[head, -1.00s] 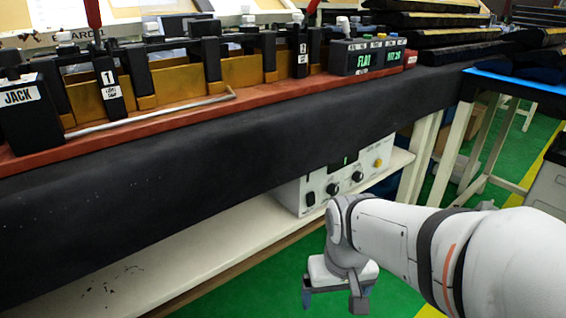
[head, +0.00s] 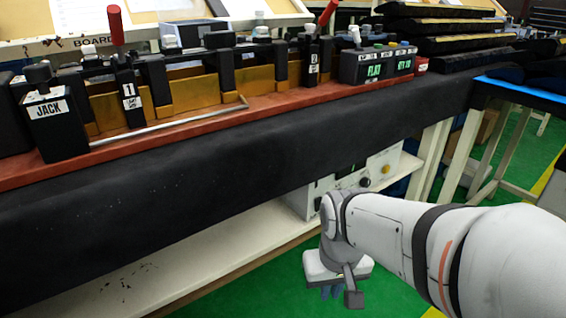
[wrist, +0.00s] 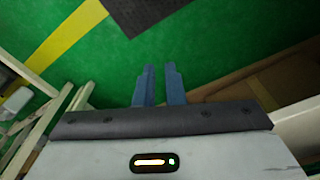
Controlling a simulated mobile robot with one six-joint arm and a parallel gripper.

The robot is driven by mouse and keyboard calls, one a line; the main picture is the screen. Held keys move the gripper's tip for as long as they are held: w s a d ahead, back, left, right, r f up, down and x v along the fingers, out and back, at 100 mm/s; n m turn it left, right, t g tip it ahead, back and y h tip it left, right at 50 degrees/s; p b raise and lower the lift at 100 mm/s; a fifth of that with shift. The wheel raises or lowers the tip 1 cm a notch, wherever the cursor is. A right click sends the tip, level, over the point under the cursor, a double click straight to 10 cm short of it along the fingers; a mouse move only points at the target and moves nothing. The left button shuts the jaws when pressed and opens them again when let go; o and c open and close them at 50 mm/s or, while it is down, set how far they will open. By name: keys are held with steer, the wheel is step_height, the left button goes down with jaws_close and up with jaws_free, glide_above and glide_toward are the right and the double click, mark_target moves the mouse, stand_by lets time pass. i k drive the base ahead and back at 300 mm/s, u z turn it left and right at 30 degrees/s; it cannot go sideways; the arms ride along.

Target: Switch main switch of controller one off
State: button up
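A white controller box (head: 299,201) stands on the shelf below the black-covered bench, at the centre right of the head view. Its yellow button (head: 386,169) and a dark knob (head: 364,182) show; the bench edge and my arm hide much of its front. A dark switch (head: 318,203) shows partly beside my wrist. I cannot read its position or any label. My gripper (head: 333,291) hangs in front of and below the box, apart from it. In the wrist view its two blue fingers (wrist: 159,85) stand a narrow gap apart, empty, over the floor.
The white shelf (head: 190,270) runs under the bench (head: 200,175), whose front edge overhangs the box. A clamp fixture on a red board (head: 200,125) and a control box with green displays (head: 375,68) stand on top. Green floor (head: 400,295) is free below my gripper.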

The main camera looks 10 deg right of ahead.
mark_target(317, 202)
steer(key=u, duration=0.4)
steer(key=k, duration=1.35)
steer(key=z, duration=0.65)
steer(key=i, duration=0.95)
steer(key=u, duration=0.05)
